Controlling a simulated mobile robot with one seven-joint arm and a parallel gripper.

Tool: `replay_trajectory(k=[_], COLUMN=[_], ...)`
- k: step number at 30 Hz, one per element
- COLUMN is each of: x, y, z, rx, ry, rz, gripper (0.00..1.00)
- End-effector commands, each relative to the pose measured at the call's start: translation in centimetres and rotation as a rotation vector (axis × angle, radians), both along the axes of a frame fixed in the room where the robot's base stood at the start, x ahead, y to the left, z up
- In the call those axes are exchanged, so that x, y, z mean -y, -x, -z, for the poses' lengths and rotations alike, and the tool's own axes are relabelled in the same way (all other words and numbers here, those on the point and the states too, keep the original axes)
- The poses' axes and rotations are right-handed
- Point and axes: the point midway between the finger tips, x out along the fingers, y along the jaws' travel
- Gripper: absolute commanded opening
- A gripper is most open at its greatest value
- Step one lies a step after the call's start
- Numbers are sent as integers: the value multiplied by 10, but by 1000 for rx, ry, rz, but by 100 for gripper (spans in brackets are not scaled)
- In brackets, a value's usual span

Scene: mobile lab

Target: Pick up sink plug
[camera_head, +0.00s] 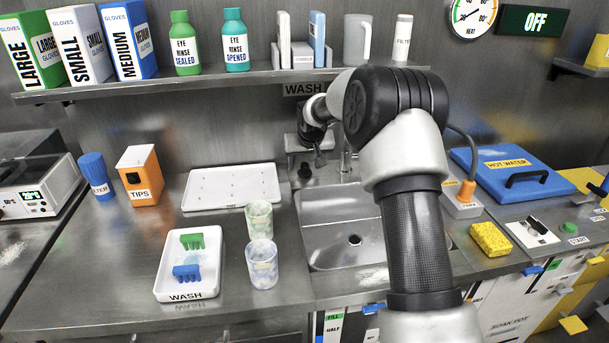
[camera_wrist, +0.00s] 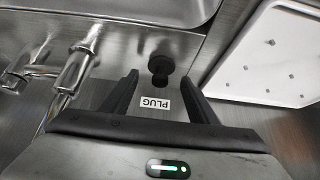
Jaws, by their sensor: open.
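The sink plug (camera_wrist: 160,66) is a small black knob standing on the steel counter beside the "PLUG" label (camera_wrist: 154,103). In the wrist view it shows between and slightly beyond the tips of my gripper (camera_wrist: 158,78). My gripper is open, with a dark finger on each side and nothing held. I cannot tell how high the fingertips are above the plug. In the head view the plug (camera_head: 304,171) is a small dark shape at the sink's back left corner, below my gripper (camera_head: 318,155), which is small and partly unclear there.
The sink basin (camera_head: 318,222) lies in front, with the faucet (camera_head: 345,160) close to the right of my gripper. A white drying tray (camera_head: 200,185) is to the left. Two cups (camera_head: 259,218) (camera_head: 262,264) stand beside the wash tray (camera_head: 208,255). A shelf (camera_head: 230,80) runs above.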

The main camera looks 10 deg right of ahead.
Motion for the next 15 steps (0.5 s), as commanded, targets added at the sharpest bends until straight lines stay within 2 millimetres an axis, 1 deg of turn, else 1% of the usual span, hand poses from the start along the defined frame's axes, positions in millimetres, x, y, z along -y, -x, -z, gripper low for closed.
replay_trajectory(k=[1, 3, 11, 14, 15], x=[0, 0, 0, 0, 0], y=[-4, -7, -8, -8, -8], z=[7, 10, 11, 11, 11], rx=[0, 1, 0, 0, 0], ry=[-1, 0, 0, 0, 0], rz=[-1, 0, 0, 0, 0], gripper=[54, 54, 54, 39, 32])
